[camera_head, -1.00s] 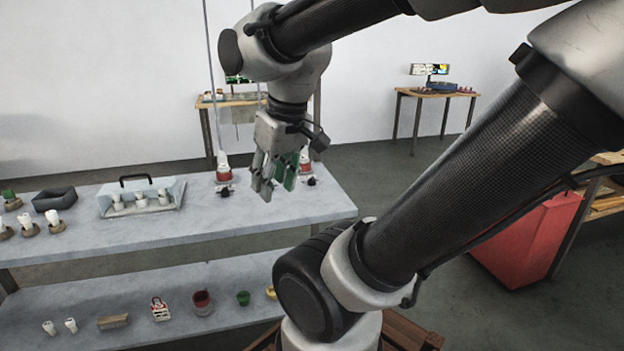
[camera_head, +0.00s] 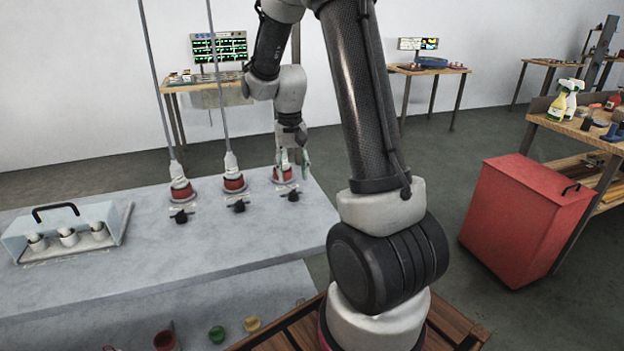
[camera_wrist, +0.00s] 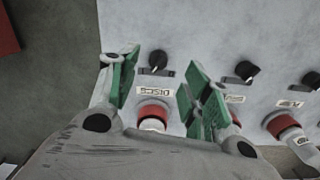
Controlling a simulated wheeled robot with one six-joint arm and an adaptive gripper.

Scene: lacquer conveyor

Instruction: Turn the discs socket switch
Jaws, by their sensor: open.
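The discs socket switch (camera_wrist: 157,62) is a black knob on the grey tabletop. A label reading DISCS (camera_wrist: 153,91), upside down in the wrist view, lies between it and a red socket (camera_wrist: 152,114) with a white plug. In the head view this switch (camera_head: 291,195) is the rightmost of three, near the table's right end. My gripper (camera_wrist: 161,65) is open and empty, its green-padded fingers on either side of the switch in the wrist view, apart from it. In the head view my gripper (camera_head: 293,158) is above the rightmost socket, partly covering it.
Two similar switches, the middle one (camera_head: 237,206) and the left one (camera_head: 181,215), stand beside it with red sockets and hanging cables. A red cabinet (camera_head: 520,215) stands to the right. The tabletop in front is clear.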

